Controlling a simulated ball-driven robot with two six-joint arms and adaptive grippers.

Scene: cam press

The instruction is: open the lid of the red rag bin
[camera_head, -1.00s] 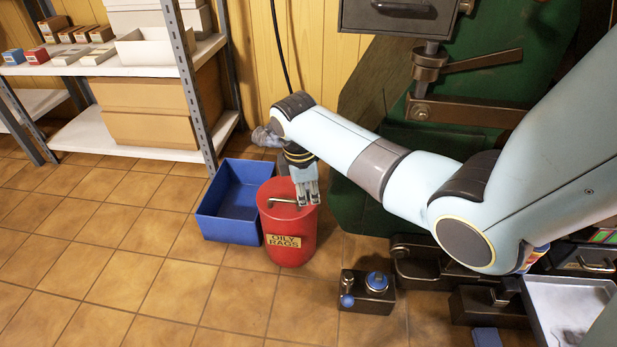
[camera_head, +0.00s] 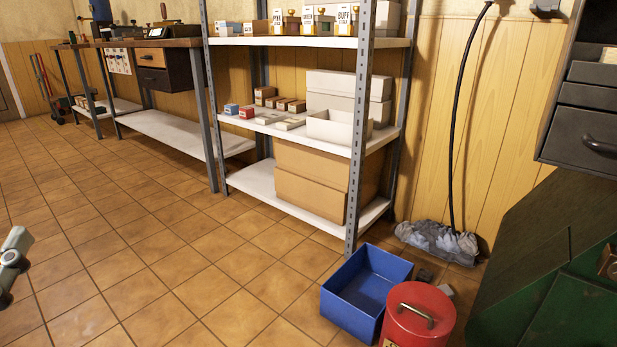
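The red rag bin (camera_head: 428,322) stands on the tiled floor at the bottom right, cut off by the picture's lower edge. Its round red lid (camera_head: 412,296) lies flat on top and looks closed. A metal bar handle (camera_head: 417,316) crosses the lid. Nothing is touching the lid or handle. Neither gripper shows. A pale and dark piece at the left edge seems to be part of my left arm.
An open blue bin (camera_head: 338,302) stands close to the left of the red bin. Metal shelving (camera_head: 354,150) is behind it. Grey rags (camera_head: 438,240) lie by the wall. A green machine (camera_head: 560,262) stands right. Floor at left is clear.

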